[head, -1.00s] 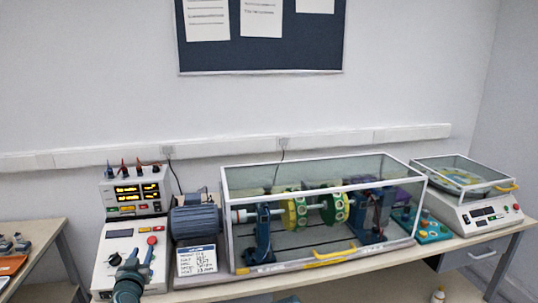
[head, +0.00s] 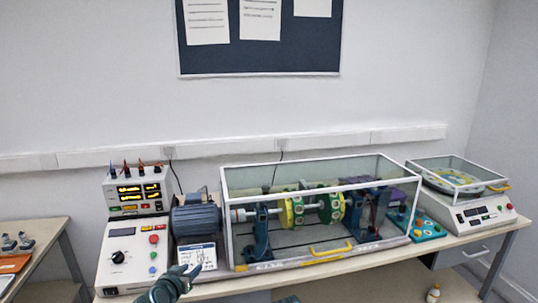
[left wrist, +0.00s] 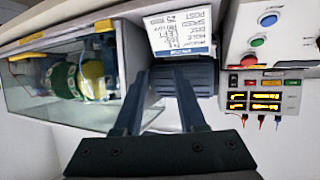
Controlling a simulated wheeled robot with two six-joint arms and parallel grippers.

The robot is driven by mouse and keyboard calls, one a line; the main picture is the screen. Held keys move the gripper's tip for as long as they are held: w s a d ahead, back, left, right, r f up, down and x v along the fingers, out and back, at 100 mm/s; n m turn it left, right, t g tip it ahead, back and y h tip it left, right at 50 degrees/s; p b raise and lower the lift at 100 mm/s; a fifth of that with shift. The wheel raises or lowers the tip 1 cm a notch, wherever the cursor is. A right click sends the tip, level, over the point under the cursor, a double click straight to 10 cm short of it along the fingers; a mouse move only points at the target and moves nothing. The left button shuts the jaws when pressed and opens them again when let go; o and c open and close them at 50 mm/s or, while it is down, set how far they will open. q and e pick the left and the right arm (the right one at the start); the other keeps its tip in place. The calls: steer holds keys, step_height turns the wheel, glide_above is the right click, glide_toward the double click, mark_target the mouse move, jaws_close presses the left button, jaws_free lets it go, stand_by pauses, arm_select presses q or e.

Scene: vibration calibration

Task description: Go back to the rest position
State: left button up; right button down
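My left gripper (head: 186,272) is at the bottom of the head view, in front of the control box and the label card. In the left wrist view its two dark fingers (left wrist: 160,75) stand apart with nothing between them, so it is open and empty. The blue-grey motor shows behind the fingers there.
The bench holds a control box (head: 122,262), a display unit (head: 135,192), a motor (head: 195,220), a label card (head: 197,257), a clear-covered rotor rig (head: 310,261) with a yellow handle, and a balance unit (head: 480,214). A side table (head: 40,233) stands left.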

arm_select(q)
steer(key=s+d+f+m+g+h+p, duration=0.1)
steer(key=s+d+f+m+g+p, duration=0.1)
steer(key=s+d+f+g, duration=0.45)
steer(key=s+d+f+m+g+h+p, duration=0.15)
steer(key=s+d, duration=0.25)
steer(key=d, duration=0.6)
steer(key=s+d+g+y+p, duration=0.1)
steer(key=s+g+y, duration=0.4)
steer(key=s, duration=0.6)
steer(key=shift+s+g, duration=0.2)
steer(key=shift+g, duration=0.1)
steer(key=shift+n, duration=0.25)
